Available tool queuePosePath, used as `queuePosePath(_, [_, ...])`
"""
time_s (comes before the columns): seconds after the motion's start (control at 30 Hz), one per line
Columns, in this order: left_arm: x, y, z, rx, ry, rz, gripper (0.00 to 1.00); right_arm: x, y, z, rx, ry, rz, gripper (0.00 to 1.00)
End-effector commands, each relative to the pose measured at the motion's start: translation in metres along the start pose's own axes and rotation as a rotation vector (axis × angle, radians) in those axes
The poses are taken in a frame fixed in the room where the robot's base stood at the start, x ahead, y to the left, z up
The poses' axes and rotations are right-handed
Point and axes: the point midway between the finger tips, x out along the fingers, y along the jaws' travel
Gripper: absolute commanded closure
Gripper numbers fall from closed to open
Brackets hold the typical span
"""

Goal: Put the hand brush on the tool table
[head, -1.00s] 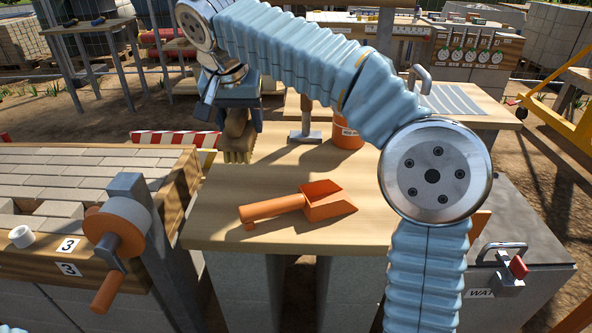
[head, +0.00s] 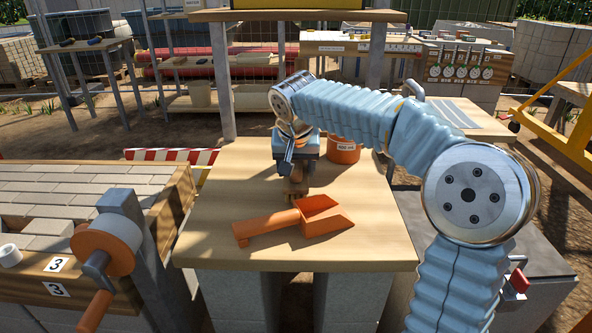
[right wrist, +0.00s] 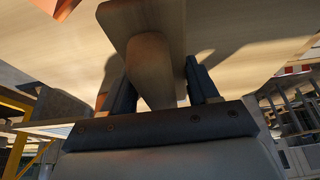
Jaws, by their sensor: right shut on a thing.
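My right gripper (head: 297,165) is shut on the wooden hand brush (head: 296,189), over the wooden-topped table (head: 215,215) in front of me. The right wrist view shows the brush's pale wooden handle (right wrist: 150,70) between the two dark fingers (right wrist: 158,85). The brush is just behind the orange scoop (head: 315,215) in the head view. I cannot tell whether the brush touches the tabletop. My left gripper is out of view.
An orange bucket (head: 344,150) stands at the back of the table, partly behind my right arm. A paved bench with an orange-handled reel (head: 105,245) stands at the left. A grey box (head: 535,265) stands at the right. The tabletop's left part is clear.

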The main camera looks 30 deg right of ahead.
Motion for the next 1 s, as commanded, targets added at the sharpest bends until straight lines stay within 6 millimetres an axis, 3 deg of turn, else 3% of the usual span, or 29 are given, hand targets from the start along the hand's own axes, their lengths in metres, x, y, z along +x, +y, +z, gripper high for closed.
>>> queuePosePath(0.43, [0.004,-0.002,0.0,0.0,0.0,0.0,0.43,0.011,0.0,0.005,0.0,0.002,-0.001,0.69])
queuePosePath(0.47, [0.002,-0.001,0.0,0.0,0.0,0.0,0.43,0.01,0.0,0.004,0.0,0.001,0.0,0.36])
queuePosePath(0.6, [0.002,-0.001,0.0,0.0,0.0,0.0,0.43,0.01,0.0,0.004,0.0,0.001,0.0,0.15])
queuePosePath(0.87, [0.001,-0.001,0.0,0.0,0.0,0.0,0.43,0.009,-0.001,0.004,0.0,0.001,0.0,0.15])
queuePosePath(1.0, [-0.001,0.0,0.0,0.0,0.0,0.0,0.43,-0.001,-0.001,0.002,0.0,0.004,-0.002,0.15])
